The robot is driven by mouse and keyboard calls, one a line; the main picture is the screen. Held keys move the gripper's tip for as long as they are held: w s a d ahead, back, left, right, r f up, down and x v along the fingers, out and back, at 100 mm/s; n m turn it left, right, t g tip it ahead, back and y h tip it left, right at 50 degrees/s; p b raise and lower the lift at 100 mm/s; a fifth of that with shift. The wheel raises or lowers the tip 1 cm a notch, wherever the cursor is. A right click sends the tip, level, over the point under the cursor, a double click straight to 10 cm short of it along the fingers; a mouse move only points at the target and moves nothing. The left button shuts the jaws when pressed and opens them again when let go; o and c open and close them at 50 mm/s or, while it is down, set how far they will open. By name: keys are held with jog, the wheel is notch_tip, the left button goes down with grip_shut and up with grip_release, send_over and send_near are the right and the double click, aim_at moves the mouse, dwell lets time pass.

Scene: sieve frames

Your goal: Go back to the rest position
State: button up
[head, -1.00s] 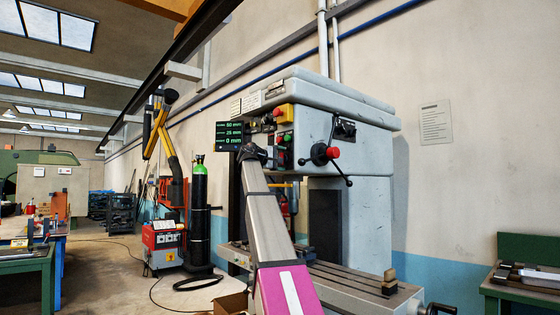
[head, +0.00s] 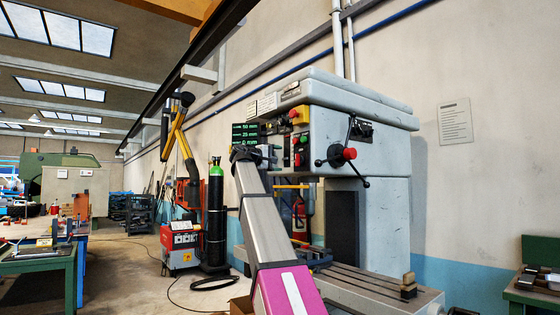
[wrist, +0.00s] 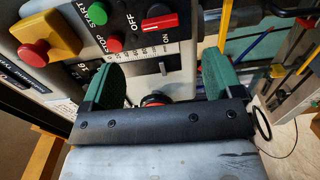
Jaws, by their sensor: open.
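My arm (head: 262,225) rises from the bottom of the head view toward the grey milling machine (head: 350,105). My gripper (wrist: 157,72) is open in the wrist view, with its two green finger pads apart and nothing held between them. Its fingers point toward the machine's control panel (wrist: 125,35), which has a green START button (wrist: 97,13), a red STOP button (wrist: 115,43) and a red rotary switch (wrist: 158,17). A larger red button (wrist: 33,54) sits on a yellow housing at the left. I cannot tell the exact gap between fingertips and panel.
The machine's slotted table (head: 365,285) lies right of my arm. A gas cylinder (head: 216,215) and a red welder (head: 181,247) stand left. Floor (head: 130,270) is open between them and the green bench (head: 45,265).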

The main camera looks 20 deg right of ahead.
jog(key=shift+f, duration=0.1)
dwell(0.3)
jog(key=s+a+f+y, duration=0.15)
jog(key=f+y, duration=0.25)
jog(key=f, duration=2.1)
jog(key=a+f+y, duration=0.2)
jog(key=f+y, duration=0.2)
jog(key=f, duration=2)
jog(key=s+a+f+g+y, duration=0.15)
jog(key=s+f, duration=0.25)
jog(key=f, duration=0.4)
jog(key=s+a+f+m+g+y, duration=0.1)
jog(key=s+a+f+y, duration=0.1)
jog(key=s+f, duration=0.35)
jog(key=s+a+f+g+y, duration=0.1)
jog(key=s+f, duration=0.2)
jog(key=f, duration=0.7)
jog(key=s+a+f+m+g+y, duration=0.1)
jog(key=s+a+f+y, duration=0.1)
jog(key=s+f, duration=0.5)
jog(key=s+a+f+m+g+y, duration=0.1)
jog(key=s+a+f+y, duration=0.1)
jog(key=s+a+f, duration=0.2)
jog(key=s+f, duration=0.3)
jog(key=s, duration=0.2)
jog(key=shift+f+m+g, duration=0.2)
jog(key=shift+m+g, duration=0.15)
jog(key=shift+m, duration=0.05)
